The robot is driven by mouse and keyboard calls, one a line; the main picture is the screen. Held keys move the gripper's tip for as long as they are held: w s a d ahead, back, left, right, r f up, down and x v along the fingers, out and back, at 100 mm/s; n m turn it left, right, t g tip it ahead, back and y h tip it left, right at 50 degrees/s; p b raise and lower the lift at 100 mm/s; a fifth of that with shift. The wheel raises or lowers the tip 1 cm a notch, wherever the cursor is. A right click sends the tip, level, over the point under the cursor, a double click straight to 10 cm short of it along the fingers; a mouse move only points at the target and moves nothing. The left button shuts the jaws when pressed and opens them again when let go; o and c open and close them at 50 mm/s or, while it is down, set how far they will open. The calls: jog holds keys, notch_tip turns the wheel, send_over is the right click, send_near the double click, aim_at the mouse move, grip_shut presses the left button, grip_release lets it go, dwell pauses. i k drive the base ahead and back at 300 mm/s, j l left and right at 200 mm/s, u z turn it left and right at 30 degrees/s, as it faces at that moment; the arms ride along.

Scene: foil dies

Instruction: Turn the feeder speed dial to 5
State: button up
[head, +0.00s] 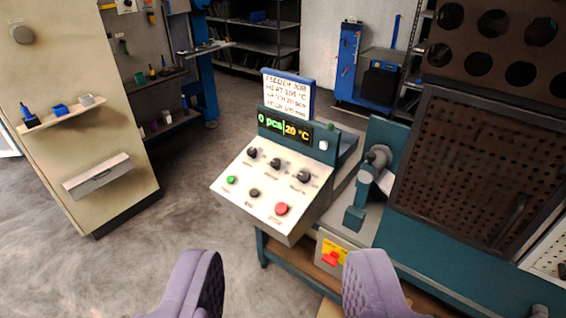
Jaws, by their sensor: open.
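The control panel (240,198) is a white sloped box in the middle of the view. Three black dials sit in its upper row: a left dial (252,153), a middle dial (275,163) and a right dial (303,177). Their labels and settings are too small to read, so I cannot tell which is the feeder speed dial. The display (284,128) above them reads "0 pcs" and "20 °C". My gripper (287,262) shows as two purple fingers at the bottom edge, wide apart and empty, below and in front of the panel.
Below the dials are a green button (231,179), a black knob (254,193) and a red button (282,209). A blue-framed job card (287,94) stands above the display. A teal machine with a perforated guard (460,170) fills the right. Open floor lies left of the panel.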

aim_at(252, 151)
jog(key=i+l, duration=0.1)
jog(key=i, duration=0.65)
jog(key=i+l, duration=0.1)
jog(key=i, duration=0.65)
jog(key=i+l, duration=0.1)
jog(key=i, duration=0.65)
